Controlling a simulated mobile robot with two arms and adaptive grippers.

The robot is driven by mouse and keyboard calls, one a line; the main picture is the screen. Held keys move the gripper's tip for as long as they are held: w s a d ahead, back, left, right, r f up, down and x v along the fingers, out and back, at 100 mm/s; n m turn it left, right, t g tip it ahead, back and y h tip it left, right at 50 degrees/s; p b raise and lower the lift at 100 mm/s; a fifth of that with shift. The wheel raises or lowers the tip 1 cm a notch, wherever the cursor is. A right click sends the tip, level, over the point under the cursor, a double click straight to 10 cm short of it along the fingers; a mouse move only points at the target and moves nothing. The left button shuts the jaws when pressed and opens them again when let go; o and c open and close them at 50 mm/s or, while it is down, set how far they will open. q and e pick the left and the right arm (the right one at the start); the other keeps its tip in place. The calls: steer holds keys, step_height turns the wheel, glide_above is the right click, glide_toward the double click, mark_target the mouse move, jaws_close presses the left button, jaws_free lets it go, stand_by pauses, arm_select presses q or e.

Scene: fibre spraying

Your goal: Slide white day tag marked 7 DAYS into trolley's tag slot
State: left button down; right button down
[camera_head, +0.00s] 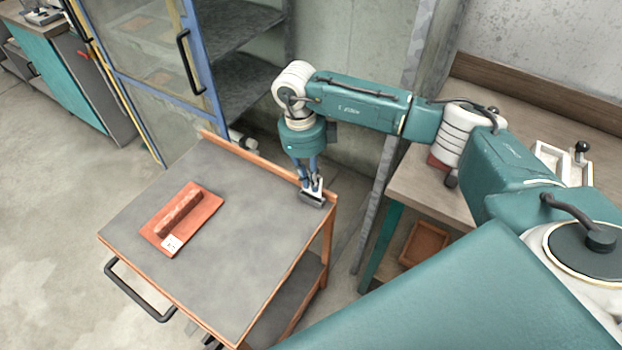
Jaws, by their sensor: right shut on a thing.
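My right gripper (311,184) points down over the far right corner of the trolley (232,278). It is shut on a small white piece, which looks like the day tag (318,185); its marking is too small to read. The tag is mostly hidden by the fingers. Just below the fingertips a small dark grey holder (311,200), which looks like the tag slot, sits at the trolley's corner. The tag's lower edge is at or just above the holder; I cannot tell whether it is inside. My left gripper is not in view.
An orange board with a handle (190,221) and a small white label lies on the trolley's left side. The rest of the grey top is clear. A glass-doored cabinet (160,60) stands behind, and a wooden bench (425,190) with an orange tray (425,243) below stands right.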

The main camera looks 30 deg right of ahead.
mark_target(311, 193)
steer(key=shift+f+b, duration=1.45)
steer(key=shift+f, duration=0.35)
steer(key=c, duration=1.7)
jaws_free()
steer(key=shift+r, duration=0.1)
steer(key=shift+r, duration=0.2)
steer(key=r, duration=0.7)
steer(key=w+r, duration=0.1)
steer(key=r, duration=0.3)
steer(key=shift+w+a+r, duration=0.1)
steer(key=shift+a+r, duration=0.15)
steer(key=shift+a, duration=0.15)
